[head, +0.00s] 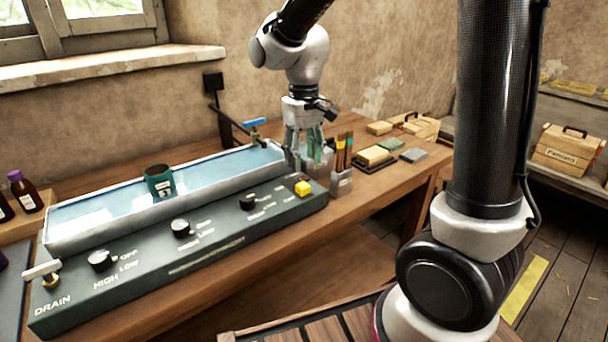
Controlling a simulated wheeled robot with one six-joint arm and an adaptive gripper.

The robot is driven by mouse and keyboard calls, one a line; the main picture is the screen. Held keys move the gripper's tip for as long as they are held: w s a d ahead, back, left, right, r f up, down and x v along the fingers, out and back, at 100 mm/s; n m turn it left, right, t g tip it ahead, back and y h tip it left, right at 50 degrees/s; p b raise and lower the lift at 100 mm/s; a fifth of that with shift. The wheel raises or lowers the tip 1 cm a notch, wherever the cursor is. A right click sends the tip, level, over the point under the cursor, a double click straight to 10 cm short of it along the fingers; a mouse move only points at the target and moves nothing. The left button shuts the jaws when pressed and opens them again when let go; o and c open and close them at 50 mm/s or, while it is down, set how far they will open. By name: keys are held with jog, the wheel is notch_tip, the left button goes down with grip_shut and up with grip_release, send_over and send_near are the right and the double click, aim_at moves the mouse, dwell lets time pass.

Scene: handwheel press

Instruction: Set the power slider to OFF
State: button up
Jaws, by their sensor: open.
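A dark green control panel (215,262) runs along the front of a long water trough (100,222). A yellow block (303,188) sits on the panel's far right end and looks like the power slider. Marks beside it are too small to read, so I cannot tell its setting. My gripper (308,160) points down with its fingers open, just behind and above the yellow block, near the trough's right end. It appears apart from the block, though the exact gap is hard to judge. Teal shows at the fingers; I cannot tell whether this is part of them.
Black knobs (181,228) line the panel, with a drain valve (42,272) at left. A green cup (159,181) stands at the trough. A blue-handled tap (255,125) is left of my gripper. A brush holder (341,182) stands close right of the panel.

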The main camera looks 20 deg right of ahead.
notch_tip(320, 180, up, 4)
jog(key=shift+f, duration=0.1)
dwell(0.4)
jog(key=s+d+r+m+t, duration=0.1)
jog(key=s+d+r+t, duration=0.1)
jog(key=s+d, duration=0.5)
jog(key=s+d+r+m+t, duration=0.2)
jog(key=s+d, duration=0.6)
jog(key=s, duration=0.4)
jog(key=shift+r+m, duration=0.3)
jog(key=shift+r, duration=0.6)
dwell(1.9)
